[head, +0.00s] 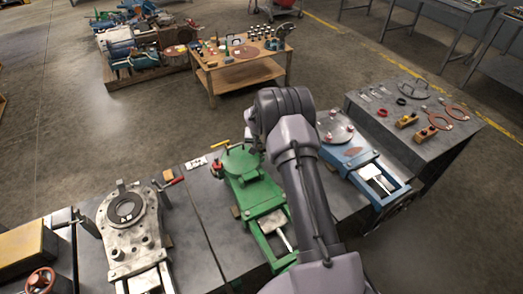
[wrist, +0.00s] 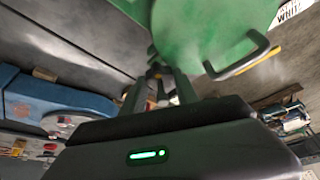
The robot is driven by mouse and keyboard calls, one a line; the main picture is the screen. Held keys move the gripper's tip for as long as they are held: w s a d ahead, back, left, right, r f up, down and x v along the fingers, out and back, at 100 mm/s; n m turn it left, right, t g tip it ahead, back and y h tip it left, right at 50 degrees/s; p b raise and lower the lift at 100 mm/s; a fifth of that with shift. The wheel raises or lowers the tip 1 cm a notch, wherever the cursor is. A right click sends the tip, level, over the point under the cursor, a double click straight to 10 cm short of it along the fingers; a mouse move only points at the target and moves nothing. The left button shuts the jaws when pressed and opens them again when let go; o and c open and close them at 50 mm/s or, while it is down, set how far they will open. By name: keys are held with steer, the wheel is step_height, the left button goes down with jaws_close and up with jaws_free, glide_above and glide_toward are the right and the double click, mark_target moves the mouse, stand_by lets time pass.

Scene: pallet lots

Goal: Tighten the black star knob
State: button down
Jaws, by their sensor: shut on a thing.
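The green fixture (head: 250,178) stands on the grey bench, left of my arm, and its round green body (wrist: 215,30) fills the top of the wrist view. My gripper (wrist: 160,86) is at its edge, with its two dark fingers shut on a small dark part, which looks like the black star knob (wrist: 157,72). Its lobes are mostly hidden between the fingers, and I cannot tell how far it is screwed in. In the head view my arm hides the fingertips and the knob.
A handle (wrist: 243,64) sticks out from the green fixture, close to my gripper. A grey fixture (head: 140,240) stands to the left and a blue fixture (head: 357,158) to the right. A wooden table (head: 250,73) with small parts stands behind, across open floor.

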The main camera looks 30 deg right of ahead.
steer(key=m+b, duration=0.1)
steer(key=b, duration=0.1)
steer(key=m+h+b, duration=0.1)
steer(key=b, duration=0.1)
steer(key=shift+w+a+f+m, duration=0.1)
steer(key=shift+w+f+m, duration=0.05)
steer(key=shift+f+m, duration=0.25)
steer(key=m+b, duration=0.1)
steer(key=m+g+b, duration=0.1)
steer(key=shift+r+m+h+b, duration=0.2)
steer(key=shift+m+h+b, duration=0.1)
steer(key=shift+m+b, duration=0.1)
steer(key=m, duration=0.1)
steer(key=m+g, duration=0.1)
steer(key=m, duration=0.1)
steer(key=shift+w+r+g+h+b, duration=0.1)
steer(key=shift+r+g+h+b, duration=0.1)
steer(key=shift+g+h+b, duration=0.1)
steer(key=shift+m+g, duration=0.6)
steer(key=shift+m, duration=1.3)
steer(key=c, duration=0.9)
jaws_free()
steer(key=shift+a+r, duration=0.1)
